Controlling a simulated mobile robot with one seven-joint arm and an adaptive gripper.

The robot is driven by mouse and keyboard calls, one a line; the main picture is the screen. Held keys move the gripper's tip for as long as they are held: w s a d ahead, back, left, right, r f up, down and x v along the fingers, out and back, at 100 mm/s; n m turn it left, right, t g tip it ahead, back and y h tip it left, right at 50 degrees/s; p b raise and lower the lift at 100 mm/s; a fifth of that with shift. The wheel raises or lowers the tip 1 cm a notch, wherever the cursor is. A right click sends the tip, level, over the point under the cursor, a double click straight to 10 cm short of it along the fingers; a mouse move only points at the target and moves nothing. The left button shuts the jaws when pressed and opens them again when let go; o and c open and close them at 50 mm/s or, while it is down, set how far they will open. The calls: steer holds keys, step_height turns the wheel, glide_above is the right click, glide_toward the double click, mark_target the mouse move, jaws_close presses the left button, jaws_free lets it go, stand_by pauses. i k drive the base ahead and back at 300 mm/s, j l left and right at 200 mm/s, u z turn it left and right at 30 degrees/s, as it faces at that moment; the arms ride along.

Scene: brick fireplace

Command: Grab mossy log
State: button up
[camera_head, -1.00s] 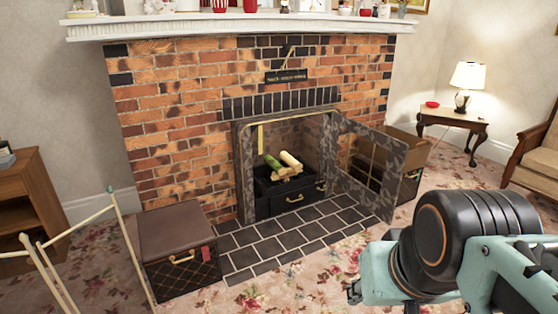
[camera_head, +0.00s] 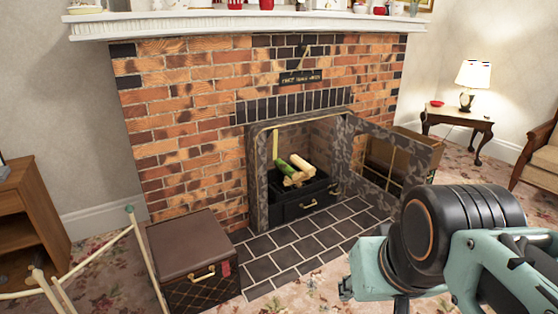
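The mossy log (camera_head: 283,170) is green along its side and lies in the open fireplace. It rests in a black firebox (camera_head: 300,204) with a brass handle, leaning beside pale cut logs (camera_head: 300,165). Its lower end is partly covered by the other wood. My arm (camera_head: 440,250), teal with a black joint, fills the lower right of the head view. My gripper's fingers are not visible. The visible part of my arm is well apart from the log, in front and to the right.
A dark patterned fireplace door (camera_head: 405,158) stands swung open to the right. A brown trunk (camera_head: 195,250) sits left of the black-tiled hearth (camera_head: 315,240). A cream metal rack (camera_head: 95,262) stands at the lower left. A lamp table (camera_head: 458,115) and armchair (camera_head: 540,165) are at the right.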

mark_target(293, 174)
steer(key=i+j, duration=0.55)
steer(key=i, duration=0.2)
steer(key=i+l, duration=0.15)
steer(key=i, duration=0.4)
steer(key=i+l+z, duration=0.1)
steer(key=i, duration=0.4)
steer(key=l, duration=0.1)
